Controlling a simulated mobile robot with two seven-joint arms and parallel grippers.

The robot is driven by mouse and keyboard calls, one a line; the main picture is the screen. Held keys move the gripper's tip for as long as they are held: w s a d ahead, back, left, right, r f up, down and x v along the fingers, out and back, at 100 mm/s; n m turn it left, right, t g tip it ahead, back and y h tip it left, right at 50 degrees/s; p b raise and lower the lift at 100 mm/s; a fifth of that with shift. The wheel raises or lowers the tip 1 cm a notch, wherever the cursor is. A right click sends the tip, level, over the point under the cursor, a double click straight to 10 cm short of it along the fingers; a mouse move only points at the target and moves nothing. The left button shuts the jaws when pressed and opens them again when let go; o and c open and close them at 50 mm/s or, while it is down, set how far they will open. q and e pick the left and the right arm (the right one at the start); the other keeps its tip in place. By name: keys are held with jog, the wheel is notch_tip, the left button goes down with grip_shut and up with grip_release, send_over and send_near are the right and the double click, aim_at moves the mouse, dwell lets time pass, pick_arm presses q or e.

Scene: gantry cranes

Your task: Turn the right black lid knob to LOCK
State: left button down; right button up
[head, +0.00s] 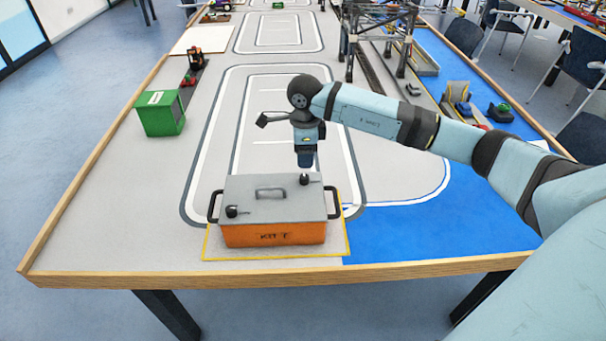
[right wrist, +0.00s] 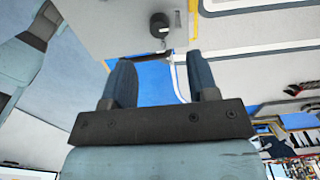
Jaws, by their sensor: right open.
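An orange box (head: 275,236) with a grey lid (head: 268,207) sits near the table's front edge. The lid has a grey handle in the middle and two black knobs. The right black lid knob (head: 304,180) is at the lid's back right; the left knob (head: 232,211) is at its front left. My right gripper (head: 305,164) points down just above the right knob. In the right wrist view my gripper (right wrist: 160,62) is open and empty, and the black knob (right wrist: 159,23) with a small white mark lies beyond the fingertips, apart from them. My left gripper is not in view.
A green box (head: 160,113) stands at the left, and a dark gantry frame (head: 380,40) at the back. A yellow outline (head: 345,240) surrounds the orange box. The blue area (head: 440,225) to its right is clear.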

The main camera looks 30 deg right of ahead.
aim_at(304, 176)
notch_tip(304, 176, down, 8)
jog(key=shift+a+r, duration=0.1)
jog(key=shift+r, duration=0.05)
jog(key=c, duration=0.9)
jog(key=shift+c, duration=0.2)
